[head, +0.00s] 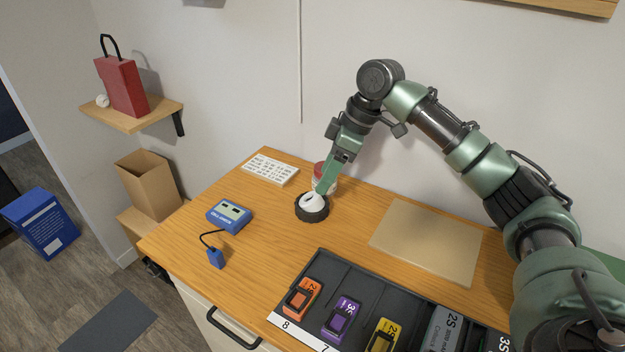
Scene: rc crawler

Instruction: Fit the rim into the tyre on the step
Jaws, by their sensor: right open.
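A black tyre (313,215) lies flat on the wooden table near its back left part. A white rim (312,201) shows at the tyre's middle. It looks to be in or on the tyre's opening, but I cannot tell how deep it sits. My right gripper (322,187) points down at the rim from above and is open, with its fingertips close to the rim. Whether the fingers touch the rim is hard to see. My left gripper is not in view. I cannot make out a separate step under the tyre.
A white keypad-like board (270,169), a blue device (229,215) with a cabled plug (216,258), a tan board (427,240) and a black battery tray (315,268) surround the tyre. Bare table lies between them.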

